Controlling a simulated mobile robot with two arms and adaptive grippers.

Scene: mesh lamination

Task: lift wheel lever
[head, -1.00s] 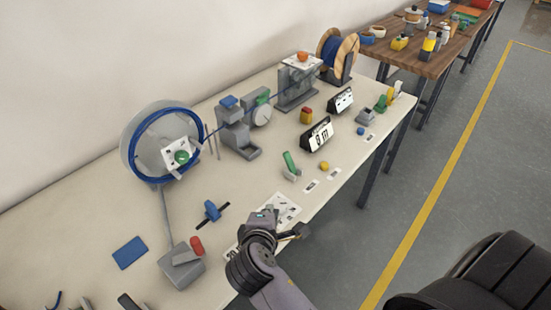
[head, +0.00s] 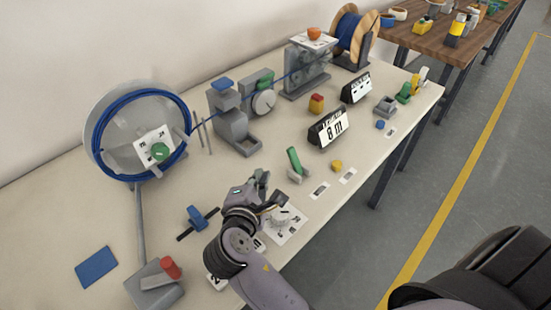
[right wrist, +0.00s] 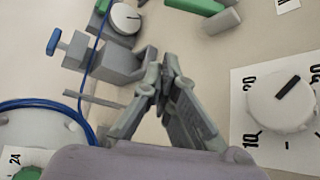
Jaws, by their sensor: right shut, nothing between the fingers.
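My right gripper (head: 262,182) is shut and empty above the table, between the blue clamp and the upright green lever. It also shows in the right wrist view (right wrist: 162,82), fingertips together. The grey measuring device (head: 228,115) has a blue-topped post, a white wheel (head: 264,103) with a dark mark and a green lever (head: 265,79) above the wheel. In the right wrist view the white wheel (right wrist: 126,17) lies beyond my fingertips, apart from them. The separate green lever (head: 294,159) stands tilted on a small grey base. My left gripper is out of view.
A coil of blue cable (head: 100,160) hangs on a round disc at left, its strand running through the device. A red-knobbed base (head: 170,268), blue clamp (head: 197,216), dial plate (head: 287,225) and black display (head: 328,128) stand around. The table's front edge is at right.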

